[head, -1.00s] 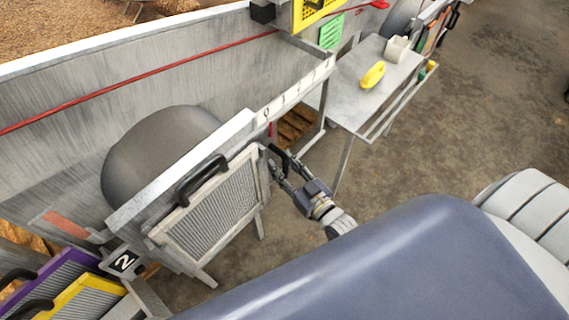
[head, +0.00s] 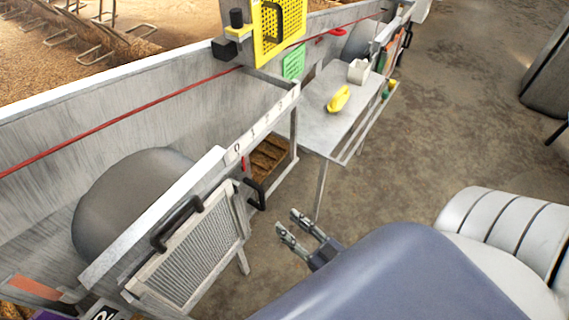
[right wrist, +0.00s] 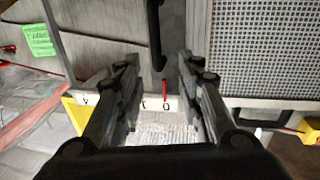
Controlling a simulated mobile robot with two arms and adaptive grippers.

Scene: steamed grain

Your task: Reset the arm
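My right gripper (head: 288,220) is in the middle of the head view, right of the grey mesh panel. Its two fingers are apart with nothing between them. In the right wrist view the open fingers (right wrist: 158,72) frame a black handle (right wrist: 155,35) and a strip with digits, both lying beyond the tips. The black handle (head: 257,194) shows in the head view to the left of the fingertips, apart from them. My left gripper is not in view.
A mesh panel with a black handle (head: 178,222) leans at the trough's front. A numbered ledge (head: 262,124) runs above it. A metal table (head: 325,125) holds a yellow object (head: 339,99) and a white container (head: 358,72). Open floor (head: 450,110) lies to the right.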

